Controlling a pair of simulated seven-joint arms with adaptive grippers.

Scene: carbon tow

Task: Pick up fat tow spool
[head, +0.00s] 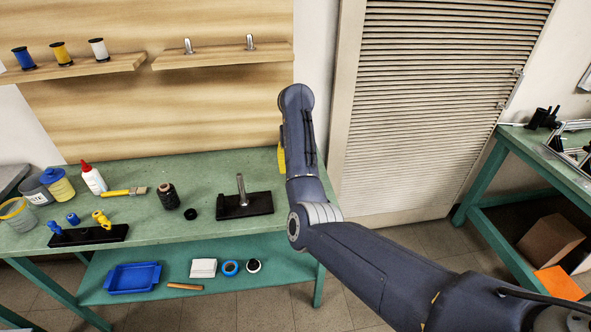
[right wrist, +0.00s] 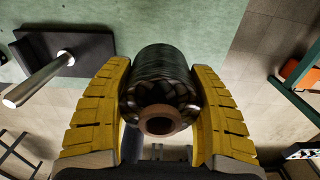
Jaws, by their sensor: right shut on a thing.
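My right gripper (right wrist: 160,68) is shut on the fat tow spool (right wrist: 165,78), a thick black-wound spool with a brown hollow core facing the wrist camera. One yellow finger lies on each side of it. In the head view only a strip of yellow finger (head: 281,158) shows beside my arm, over the right end of the bench, and the spool is hidden there. I cannot tell how high it is held. My left gripper is not in view.
A black base with an upright metal peg (head: 241,190) stands empty on the green bench (head: 215,228), left of my right gripper. A thinner black spool (head: 168,196) and a small black cap (head: 190,214) are further left. Bottles and a brush (head: 125,191) are at the left.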

